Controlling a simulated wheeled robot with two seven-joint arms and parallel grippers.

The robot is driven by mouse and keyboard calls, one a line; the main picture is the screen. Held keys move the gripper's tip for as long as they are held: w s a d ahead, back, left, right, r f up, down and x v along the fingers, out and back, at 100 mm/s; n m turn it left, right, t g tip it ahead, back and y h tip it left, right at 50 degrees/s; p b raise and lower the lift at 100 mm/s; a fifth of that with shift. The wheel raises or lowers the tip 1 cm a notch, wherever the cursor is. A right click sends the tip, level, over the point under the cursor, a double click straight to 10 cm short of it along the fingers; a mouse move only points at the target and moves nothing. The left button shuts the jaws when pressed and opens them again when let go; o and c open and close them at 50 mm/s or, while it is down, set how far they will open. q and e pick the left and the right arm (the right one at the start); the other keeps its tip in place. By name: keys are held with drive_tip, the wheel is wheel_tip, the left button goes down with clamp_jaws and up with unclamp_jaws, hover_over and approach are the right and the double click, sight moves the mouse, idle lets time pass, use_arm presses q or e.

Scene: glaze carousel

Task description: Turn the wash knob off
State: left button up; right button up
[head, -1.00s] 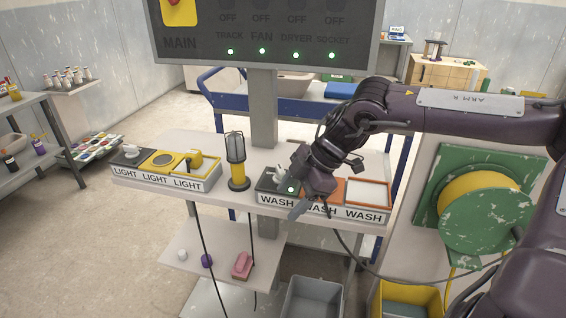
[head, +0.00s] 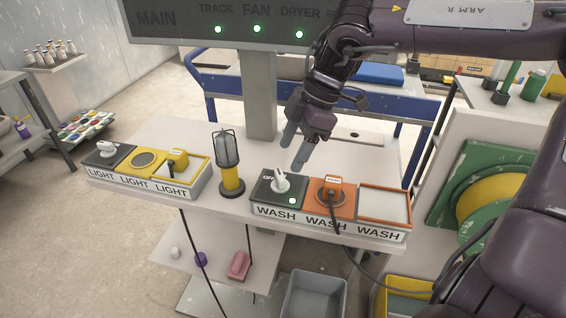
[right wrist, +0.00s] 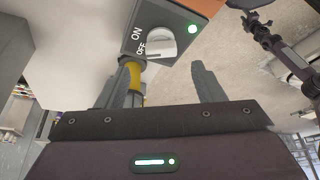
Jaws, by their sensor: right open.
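The wash knob (head: 281,183) is a white knob on a dark panel at the left end of the wash box (head: 283,213). In the right wrist view the knob (right wrist: 160,42) has ON and OFF printed beside it, and its bar lies near the OFF print. A small lamp (head: 292,201) on the panel glows green, also in the right wrist view (right wrist: 192,29). My right gripper (head: 296,148) is open and empty, above and behind the knob, clear of it. In the right wrist view the knob lies beyond the fingers (right wrist: 160,85). My left gripper is out of view.
An orange wash socket (head: 331,196) with a plugged cable and an orange-framed tray (head: 384,205) sit right of the knob. A caged yellow lamp (head: 229,165) stands left of it. The light box (head: 150,175) is farther left. A grey post (head: 261,100) rises behind.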

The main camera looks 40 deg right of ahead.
sight(280, 175)
drive_tip(key=x, duration=0.5)
drive_tip(key=shift+f, duration=0.1)
drive_tip(key=shift+a+f, duration=0.15)
drive_tip(key=shift+f, duration=0.1)
drive_tip(key=shift+a, duration=0.1)
drive_tip(key=c, duration=1)
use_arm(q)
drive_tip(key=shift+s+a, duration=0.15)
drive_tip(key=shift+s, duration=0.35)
